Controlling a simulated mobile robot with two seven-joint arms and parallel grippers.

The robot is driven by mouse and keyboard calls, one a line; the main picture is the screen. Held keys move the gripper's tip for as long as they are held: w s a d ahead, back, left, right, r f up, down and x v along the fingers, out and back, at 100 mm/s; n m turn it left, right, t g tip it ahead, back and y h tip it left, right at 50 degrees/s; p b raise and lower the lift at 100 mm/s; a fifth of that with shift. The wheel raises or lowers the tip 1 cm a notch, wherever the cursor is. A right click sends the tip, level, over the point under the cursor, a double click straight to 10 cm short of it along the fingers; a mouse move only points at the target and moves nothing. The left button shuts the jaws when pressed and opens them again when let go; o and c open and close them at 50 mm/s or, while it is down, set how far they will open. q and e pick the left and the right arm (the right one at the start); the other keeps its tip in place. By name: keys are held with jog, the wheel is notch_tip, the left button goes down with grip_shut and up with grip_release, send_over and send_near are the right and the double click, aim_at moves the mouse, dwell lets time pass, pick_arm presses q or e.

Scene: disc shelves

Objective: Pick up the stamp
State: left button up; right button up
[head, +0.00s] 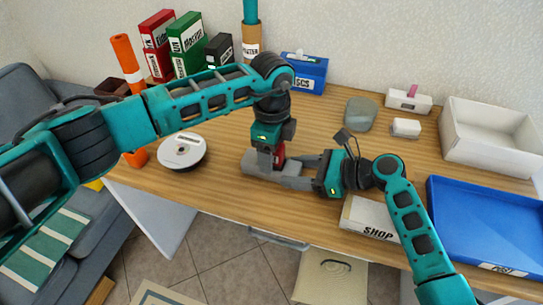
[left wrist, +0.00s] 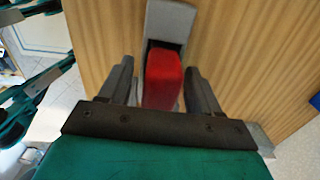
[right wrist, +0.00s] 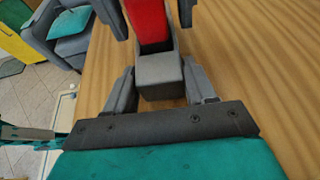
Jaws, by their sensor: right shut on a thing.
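A red upright block (head: 281,152), which looks like the stamp, stands in a long grey holder (head: 256,167) on the wooden desk. My left gripper (head: 268,158) reaches down over it from above. In the left wrist view the open fingers stand on either side of the red block (left wrist: 164,78), with a gap on each side. My right gripper (head: 290,178) comes in low from the right. In the right wrist view it is shut on the grey block end of the holder (right wrist: 160,76). The underside of the red block is hidden inside the holder.
A disc stack (head: 182,150) stands to the left. A white SHOP box (head: 365,215) and a blue tray (head: 490,225) lie at the right. A grey stone-like lump (head: 360,113) and a white box with a pink piece (head: 408,99) stand behind. Binders (head: 187,42) line the back.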

pick_arm(q)
jog(key=c, duration=1)
jog(key=shift+r, duration=0.15)
notch_tip(320, 180, up, 10)
jog(key=shift+f, duration=0.1)
pick_arm(e)
jog(key=o, duration=1.1)
jog(key=shift+d, duration=0.1)
